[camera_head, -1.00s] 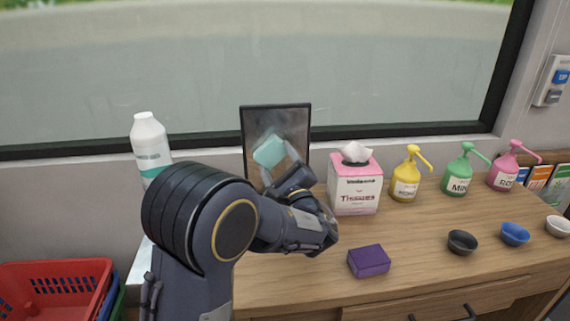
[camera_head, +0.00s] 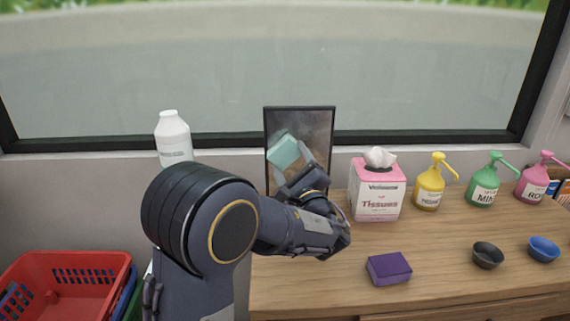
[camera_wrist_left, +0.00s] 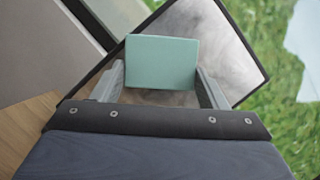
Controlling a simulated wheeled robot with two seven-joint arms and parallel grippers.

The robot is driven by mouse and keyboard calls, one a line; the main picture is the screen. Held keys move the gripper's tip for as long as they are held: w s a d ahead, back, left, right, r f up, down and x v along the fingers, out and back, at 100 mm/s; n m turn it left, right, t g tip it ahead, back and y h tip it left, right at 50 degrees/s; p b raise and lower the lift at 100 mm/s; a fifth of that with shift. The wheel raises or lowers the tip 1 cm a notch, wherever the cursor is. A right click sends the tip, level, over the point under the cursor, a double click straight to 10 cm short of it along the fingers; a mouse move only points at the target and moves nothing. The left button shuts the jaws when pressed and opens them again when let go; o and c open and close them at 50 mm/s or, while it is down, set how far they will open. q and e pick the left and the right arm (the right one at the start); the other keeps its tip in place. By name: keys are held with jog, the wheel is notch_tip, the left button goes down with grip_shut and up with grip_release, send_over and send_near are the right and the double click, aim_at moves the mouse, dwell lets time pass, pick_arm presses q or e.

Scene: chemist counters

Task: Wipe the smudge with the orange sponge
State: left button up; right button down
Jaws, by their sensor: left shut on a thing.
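A dark-framed upright panel (camera_head: 318,135) stands at the back of the counter against the window. Its face has cloudy grey patches, also seen in the left wrist view (camera_wrist_left: 235,75); I cannot tell a smudge's exact edges. My left gripper (camera_head: 293,168) is in front of the panel, shut on a teal sponge (camera_head: 285,150). In the left wrist view the teal sponge (camera_wrist_left: 162,62) sits between both fingers, facing the panel; I cannot tell whether it touches. No orange sponge shows. A purple sponge-like block (camera_head: 389,268) lies on the counter. My right gripper is not in view.
A pink tissue box (camera_head: 377,200) stands just right of the panel, then yellow (camera_head: 429,187), green (camera_head: 484,185) and pink pump bottles. A white bottle (camera_head: 173,138) is left. Small bowls (camera_head: 487,256) are at right, a red basket (camera_head: 65,290) lower left.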

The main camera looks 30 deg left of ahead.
pick_arm(q)
jog(key=shift+w+d, duration=0.7)
jog(key=shift+d, duration=0.45)
jog(key=shift+w+d, duration=0.75)
jog(key=shift+d, duration=0.45)
jog(key=shift+w+d, duration=0.7)
jog(key=shift+d, duration=0.55)
jog(key=shift+s+a+b, duration=0.6)
jog(key=shift+s+a, duration=0.3)
jog(key=shift+a, duration=0.55)
jog(key=shift+s+a+b, duration=0.55)
jog(key=shift+s+a, duration=0.3)
jog(key=shift+a, duration=0.6)
jog(key=shift+s+a+b, duration=0.6)
jog(key=shift+s+a, duration=0.3)
jog(key=shift+a, duration=0.55)
jog(key=s+d, duration=0.3)
jog(key=s, duration=0.2)
jog(key=shift+d, duration=0.15)
jog(key=shift+s, duration=0.1)
